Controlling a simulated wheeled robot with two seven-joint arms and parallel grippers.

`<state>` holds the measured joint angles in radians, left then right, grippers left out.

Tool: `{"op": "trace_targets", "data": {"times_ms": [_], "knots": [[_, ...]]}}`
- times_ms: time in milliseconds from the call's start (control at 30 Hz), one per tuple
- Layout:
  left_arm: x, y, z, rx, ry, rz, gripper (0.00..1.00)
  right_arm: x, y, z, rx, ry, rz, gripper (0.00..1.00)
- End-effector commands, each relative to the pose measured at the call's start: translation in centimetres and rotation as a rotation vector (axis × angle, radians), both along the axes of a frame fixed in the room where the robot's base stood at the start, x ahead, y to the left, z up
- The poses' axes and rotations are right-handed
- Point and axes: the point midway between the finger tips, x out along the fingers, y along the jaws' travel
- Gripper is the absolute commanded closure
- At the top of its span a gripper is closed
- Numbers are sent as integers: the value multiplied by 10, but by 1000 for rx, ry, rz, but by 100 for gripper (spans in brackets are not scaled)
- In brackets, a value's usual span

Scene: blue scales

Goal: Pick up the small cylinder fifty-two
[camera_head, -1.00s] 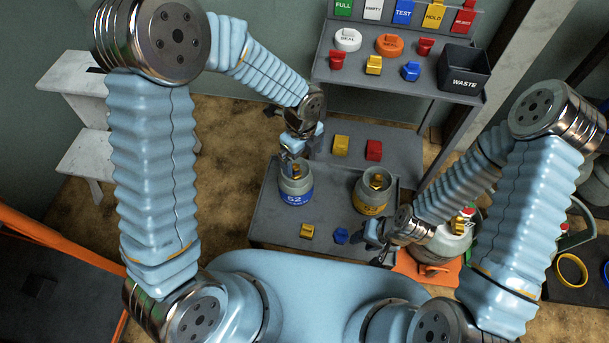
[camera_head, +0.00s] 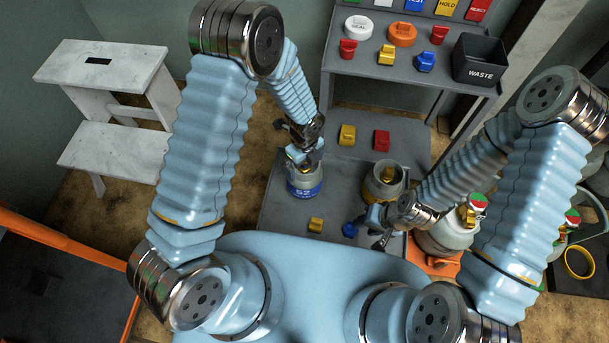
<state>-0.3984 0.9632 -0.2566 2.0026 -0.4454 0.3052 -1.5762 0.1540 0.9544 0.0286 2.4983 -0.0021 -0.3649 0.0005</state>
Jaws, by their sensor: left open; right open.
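The small cylinder fifty-two (camera_head: 304,183) is grey with a blue band marked 52. It stands upright on the lower grey shelf (camera_head: 280,219). My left gripper (camera_head: 303,157) is open, directly over the cylinder's top. The gripper hides most of the brass valve, and I cannot tell whether the fingers touch it. My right gripper (camera_head: 376,238) is open and empty near the shelf's right front, beside the blue clip-like piece (camera_head: 350,230).
A second grey cylinder (camera_head: 384,184) with a yellow band stands right of fifty-two. A yellow piece (camera_head: 316,225) lies in front. A larger cylinder (camera_head: 447,235) stands at the right. The waste bin (camera_head: 480,60) is on the upper shelf. A white step stool (camera_head: 110,90) stands left.

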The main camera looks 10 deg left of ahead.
Motion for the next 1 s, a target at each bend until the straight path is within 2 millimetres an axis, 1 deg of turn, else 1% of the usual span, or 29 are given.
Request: {"op": "trace_targets", "data": {"times_ms": [167, 200, 767, 1000], "knots": [[0, 0, 0, 0, 0, 1, 0, 0, 0, 0, 0, 0, 0, 57], [0, 0, 0, 0, 0, 1, 6, 0, 0, 0, 0, 0, 0, 57], [0, 0, 0, 0, 0, 1, 92, 0, 0, 0, 0, 0, 0, 57], [0, 0, 1, -1, -2, 1, 92, 0, 0, 0, 0, 0, 0, 57]]}}
